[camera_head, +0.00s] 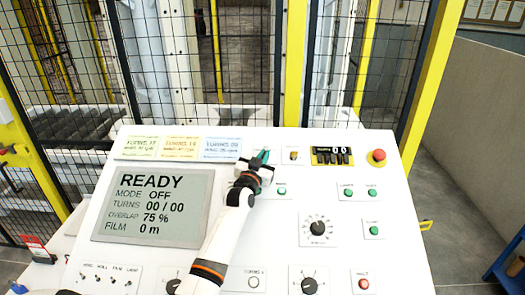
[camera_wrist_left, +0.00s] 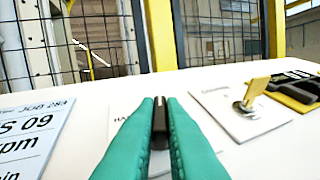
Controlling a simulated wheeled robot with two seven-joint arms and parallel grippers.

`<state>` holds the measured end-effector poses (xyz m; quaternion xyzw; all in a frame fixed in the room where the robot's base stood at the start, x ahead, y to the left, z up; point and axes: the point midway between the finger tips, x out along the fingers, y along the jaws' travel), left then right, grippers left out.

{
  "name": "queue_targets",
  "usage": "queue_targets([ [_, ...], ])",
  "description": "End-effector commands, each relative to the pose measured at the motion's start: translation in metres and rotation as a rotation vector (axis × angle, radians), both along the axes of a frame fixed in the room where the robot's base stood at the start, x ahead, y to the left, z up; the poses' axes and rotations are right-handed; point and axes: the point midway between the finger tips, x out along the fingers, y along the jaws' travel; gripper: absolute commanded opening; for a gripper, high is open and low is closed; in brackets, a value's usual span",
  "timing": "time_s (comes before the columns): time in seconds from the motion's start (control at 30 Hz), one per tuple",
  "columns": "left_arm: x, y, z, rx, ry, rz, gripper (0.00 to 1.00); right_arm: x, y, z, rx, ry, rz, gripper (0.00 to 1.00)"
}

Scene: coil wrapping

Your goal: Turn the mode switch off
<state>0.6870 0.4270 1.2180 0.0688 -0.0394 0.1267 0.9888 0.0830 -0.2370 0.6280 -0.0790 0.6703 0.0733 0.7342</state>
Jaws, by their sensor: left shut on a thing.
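The mode switch is a small dark knob (camera_wrist_left: 159,125) on a white label plate (camera_wrist_left: 125,112) on the sloped white control panel (camera_head: 140,258). My left gripper (camera_head: 262,158) is at the panel's upper middle, right of the colored cards. In the left wrist view its green fingers (camera_wrist_left: 160,105) are shut on the knob, one on each side. The knob looks upright between the fingertips; in the head view the gripper hides it. The screen (camera_head: 150,205) reads READY, MODE OFF, TURNS 00 / 00. My right gripper is not in view.
Green buttons and dials sit below. A black mesh fence with yellow posts (camera_head: 297,60) stands behind the panel.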

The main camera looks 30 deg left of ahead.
Motion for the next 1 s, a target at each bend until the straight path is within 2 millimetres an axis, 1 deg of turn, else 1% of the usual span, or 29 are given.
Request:
queue_targets([
  [0.03,0.0007,-0.0037,-0.0042,-0.026,-0.002,0.031,0.00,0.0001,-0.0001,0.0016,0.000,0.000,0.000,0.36],
  [0.3,0.0022,-0.0060,-0.0050,-0.081,-0.035,0.181,0.00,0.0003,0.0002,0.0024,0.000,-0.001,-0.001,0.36],
  [0.5,0.0025,-0.0062,-0.0054,-0.103,-0.050,0.251,0.00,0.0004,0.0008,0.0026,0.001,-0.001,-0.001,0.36],
  [1.0,0.0022,-0.0055,-0.0054,-0.113,-0.057,0.285,0.00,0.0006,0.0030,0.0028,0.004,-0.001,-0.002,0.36],
])
